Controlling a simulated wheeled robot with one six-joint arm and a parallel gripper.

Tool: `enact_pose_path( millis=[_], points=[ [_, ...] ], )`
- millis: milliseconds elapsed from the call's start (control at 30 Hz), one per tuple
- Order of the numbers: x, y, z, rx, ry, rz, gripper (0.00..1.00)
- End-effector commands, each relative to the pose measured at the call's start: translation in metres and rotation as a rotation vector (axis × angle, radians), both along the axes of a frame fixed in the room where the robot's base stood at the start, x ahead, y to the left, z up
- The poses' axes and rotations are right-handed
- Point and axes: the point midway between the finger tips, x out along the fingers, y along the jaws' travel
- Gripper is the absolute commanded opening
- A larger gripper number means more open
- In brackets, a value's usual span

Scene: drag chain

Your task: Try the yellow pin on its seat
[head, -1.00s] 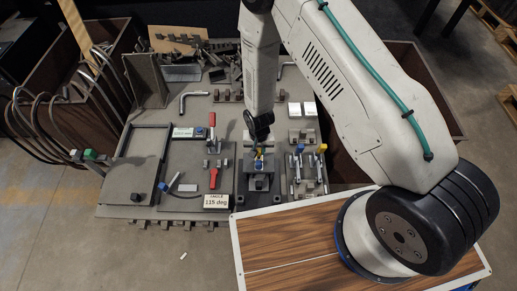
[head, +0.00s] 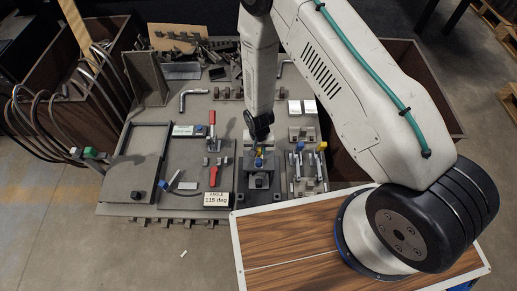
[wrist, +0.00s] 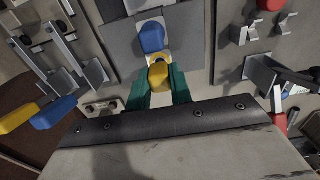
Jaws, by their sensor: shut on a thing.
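The yellow pin (wrist: 159,75) is between the green fingers of my gripper (wrist: 160,88) in the wrist view. The fingers are shut on it. A blue pin (wrist: 151,37) stands just beyond it on the grey stepped fixture (wrist: 120,38). The yellow pin is over or at this fixture. Its lower end and the seat are hidden, so I cannot tell whether it is seated. In the head view the fixture (head: 260,182) is below my wrist, and the fingers are too small to make out.
To the fixture's right in the head view, a clamp stand has a blue handle (head: 300,146) and a yellow handle (head: 322,146). Bent rods and scrap lie behind.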

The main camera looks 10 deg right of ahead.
Motion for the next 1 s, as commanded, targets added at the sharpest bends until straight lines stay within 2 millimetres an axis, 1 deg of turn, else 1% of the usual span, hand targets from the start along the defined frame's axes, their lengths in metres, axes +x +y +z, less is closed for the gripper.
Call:
enact_pose_path(
  millis=[233, 267, 300, 333, 567, 667, 767, 1000],
  points=[
    [0.0, 0.0, 0.0, 0.0, 0.0, 0.0, 0.0],
    [0.0, 0.0, 0.0, 0.0, 0.0, 0.0, 0.27],
    [0.0, 0.0, 0.0, 0.0, 0.0, 0.0, 0.38],
    [0.0, 0.0, 0.0, 0.0, 0.0, 0.0, 0.46],
    [0.0, 0.0, 0.0, 0.0, 0.0, 0.0, 0.47],
    [0.0, 0.0, 0.003, 0.0, -0.001, 0.0, 0.47],
    [0.002, 0.001, 0.014, 0.002, -0.002, -0.001, 0.47],
    [0.001, 0.0, 0.054, 0.001, -0.003, 0.001, 0.47]
  ],
)
